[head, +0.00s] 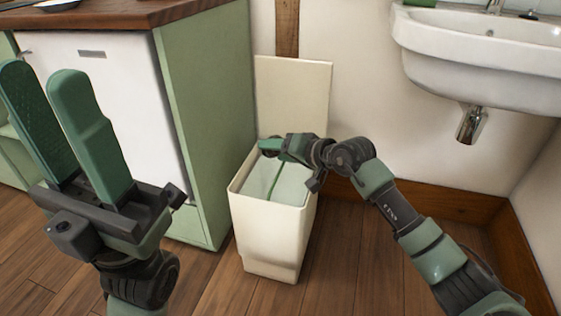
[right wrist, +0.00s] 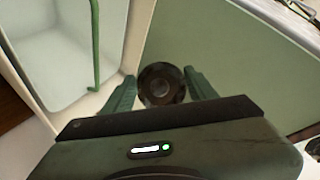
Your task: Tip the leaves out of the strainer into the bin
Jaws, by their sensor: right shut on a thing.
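The cream bin (head: 268,232) stands on the floor with its lid (head: 295,95) raised and a pale interior. My right gripper (head: 268,147) reaches over the bin's back left part. In the right wrist view its fingers (right wrist: 160,88) are shut on a small dark round thing (right wrist: 160,84), which I take to be the strainer, its round face toward the camera. In the head view the gripper mostly hides it. I cannot make out any leaves. My left gripper (head: 46,85) is raised at the left, fingers apart and empty.
A green cabinet (head: 212,120) with a white front and wooden top stands close left of the bin. A white washbasin (head: 475,60) hangs on the wall at the right. A thin green strip (right wrist: 95,45) runs inside the bin. Floor right of the bin is clear.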

